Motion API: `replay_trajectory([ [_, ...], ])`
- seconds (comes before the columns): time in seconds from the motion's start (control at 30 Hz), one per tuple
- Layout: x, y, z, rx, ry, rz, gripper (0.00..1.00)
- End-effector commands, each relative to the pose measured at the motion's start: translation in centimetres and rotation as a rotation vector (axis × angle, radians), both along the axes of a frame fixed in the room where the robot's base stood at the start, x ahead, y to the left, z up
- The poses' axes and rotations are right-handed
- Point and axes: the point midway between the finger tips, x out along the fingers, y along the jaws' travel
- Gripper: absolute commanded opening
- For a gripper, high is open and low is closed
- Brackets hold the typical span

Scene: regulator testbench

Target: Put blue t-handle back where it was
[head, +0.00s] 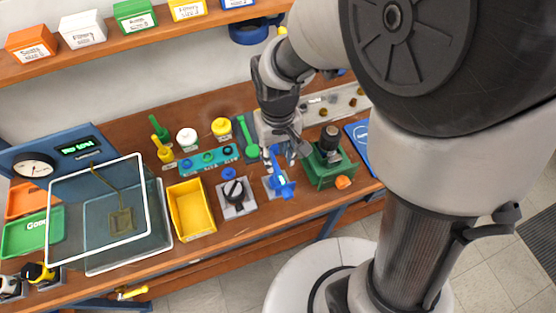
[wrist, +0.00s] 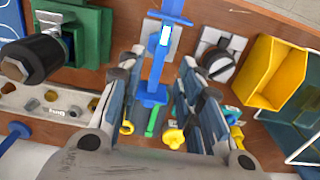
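The blue T-handle (head: 283,184) is by a pale square plate (head: 268,184) near the table's front, left of a green fixture. In the wrist view the blue T-handle (wrist: 156,66) has a long shaft, a crossbar and a small white label. Its shaft lies between the two fingers of my gripper (wrist: 160,75), with gaps visible on both sides. My gripper (head: 287,156) is open and pointing down just above and behind the handle in the head view. I cannot tell whether the handle is seated in the plate.
A black knob on a plate (head: 238,209) and a yellow bin (head: 191,209) are left of the handle. A green fixture with a black-topped post (head: 326,171) is close on the right. A teal rack (head: 207,159) and a green handle (head: 248,138) lie behind.

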Motion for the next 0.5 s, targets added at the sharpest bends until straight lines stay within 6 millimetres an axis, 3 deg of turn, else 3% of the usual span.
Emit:
replay_trajectory([
  [0.1,0.0,0.0,2.0,0.000,-0.001,0.000,0.33],
  [0.37,0.0,-0.1,3.3,0.000,-0.001,-0.001,0.33],
  [0.5,-0.5,-1.1,5.3,0.010,-0.037,-0.025,0.33],
])
